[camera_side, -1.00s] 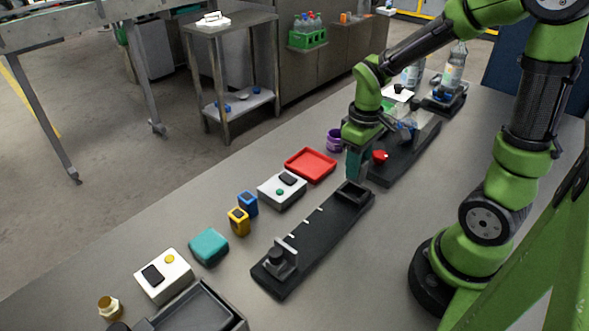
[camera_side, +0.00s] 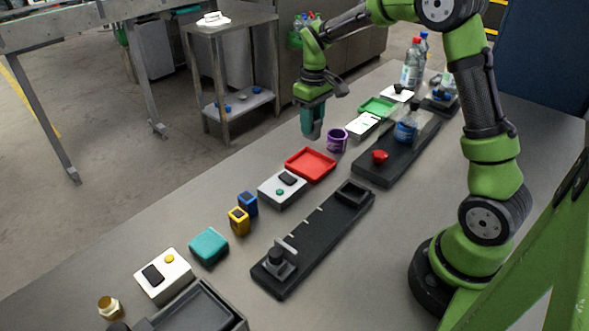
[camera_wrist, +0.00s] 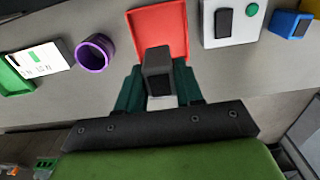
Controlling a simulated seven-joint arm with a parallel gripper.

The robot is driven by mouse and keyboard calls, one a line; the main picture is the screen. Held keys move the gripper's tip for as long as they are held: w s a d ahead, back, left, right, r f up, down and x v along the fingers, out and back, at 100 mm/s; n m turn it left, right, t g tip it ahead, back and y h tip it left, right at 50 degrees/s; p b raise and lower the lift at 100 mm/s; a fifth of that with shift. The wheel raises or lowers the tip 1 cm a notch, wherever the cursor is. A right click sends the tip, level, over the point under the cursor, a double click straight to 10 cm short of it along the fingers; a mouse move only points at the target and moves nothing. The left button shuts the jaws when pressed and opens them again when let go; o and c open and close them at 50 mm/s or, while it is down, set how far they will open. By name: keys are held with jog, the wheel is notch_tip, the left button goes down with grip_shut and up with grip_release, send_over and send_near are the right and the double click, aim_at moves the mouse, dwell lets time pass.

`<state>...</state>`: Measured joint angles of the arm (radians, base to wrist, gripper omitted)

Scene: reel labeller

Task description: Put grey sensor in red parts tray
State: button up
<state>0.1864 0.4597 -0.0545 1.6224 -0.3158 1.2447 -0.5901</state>
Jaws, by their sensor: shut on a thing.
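The grey sensor (camera_wrist: 157,62) is a dark grey block between the fingertips of my gripper (camera_wrist: 157,85) in the wrist view. My gripper is shut on it. In the side view my gripper (camera_side: 312,134) is raised above the bench, up and behind the red tray, and its fingers hide the sensor. The red parts tray (camera_side: 310,165) is shallow, square and looks empty. It also shows in the wrist view (camera_wrist: 176,28), just beyond the sensor, which overlaps its near edge in the picture. The sensor looks apart from the tray.
A purple ring-shaped cup (camera_side: 337,140) and a white control box (camera_side: 282,191) flank the tray. Black fixtures (camera_side: 318,232) and (camera_side: 375,172) lie nearer my base, the second with a red knob (camera_side: 379,157). Blue (camera_side: 248,203) and yellow (camera_side: 239,221) blocks stand farther left.

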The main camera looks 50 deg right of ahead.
notch_tip(320, 180, down, 9)
jog(key=shift+f, duration=0.2)
dwell(0.4)
jog(key=o, duration=1)
jog(key=shift+f, duration=0.15)
jog(key=shift+o, duration=0.2)
